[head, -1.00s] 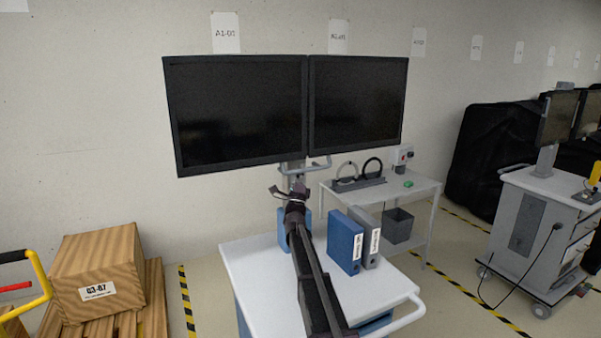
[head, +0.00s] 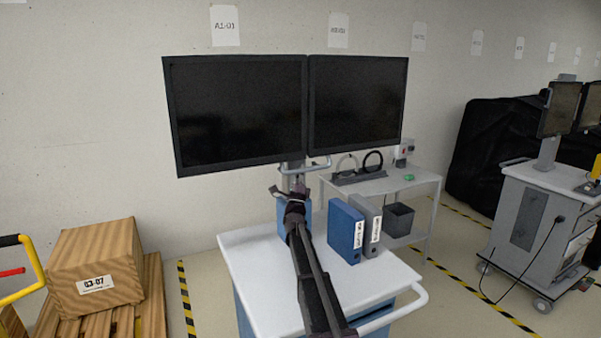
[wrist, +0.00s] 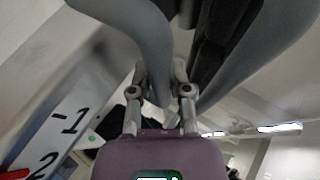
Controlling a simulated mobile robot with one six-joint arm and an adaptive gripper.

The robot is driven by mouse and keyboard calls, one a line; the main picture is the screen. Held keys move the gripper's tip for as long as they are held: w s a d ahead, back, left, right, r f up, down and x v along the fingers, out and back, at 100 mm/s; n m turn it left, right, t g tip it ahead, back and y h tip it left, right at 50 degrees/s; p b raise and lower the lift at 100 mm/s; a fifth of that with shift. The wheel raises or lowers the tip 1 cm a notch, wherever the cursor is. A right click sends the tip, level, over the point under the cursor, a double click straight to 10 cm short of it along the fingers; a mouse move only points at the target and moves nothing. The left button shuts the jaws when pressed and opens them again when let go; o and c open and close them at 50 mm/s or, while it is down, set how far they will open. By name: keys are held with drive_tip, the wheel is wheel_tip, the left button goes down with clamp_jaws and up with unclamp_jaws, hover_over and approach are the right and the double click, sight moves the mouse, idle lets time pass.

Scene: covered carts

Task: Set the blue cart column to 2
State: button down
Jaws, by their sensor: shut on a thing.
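The blue cart (head: 243,246) has a white top, a blue body and a column carrying two dark monitors (head: 236,112). A grey handle (head: 319,164) shows just below the monitors. My gripper (head: 294,186) is at the column under the monitors, above the back of the cart top. In the wrist view my gripper (wrist: 161,92) is shut on a grey curved bar, apparently this handle (wrist: 152,58). A white scale (wrist: 57,137) with the marks 1 and 2 shows at left. A red pointer (wrist: 14,174) lies beside the 2 at the frame's lower left edge.
Blue and grey binders (head: 345,232) stand on the cart top, right of my arm. A grey side table (head: 408,182) is behind at right. A wooden box (head: 97,262) on a pallet is at left. Another cart (head: 541,215) stands at far right.

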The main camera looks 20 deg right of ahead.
drive_tip(key=c, duration=0.8)
unclamp_jaws()
drive_tip(key=shift+c, duration=0.2)
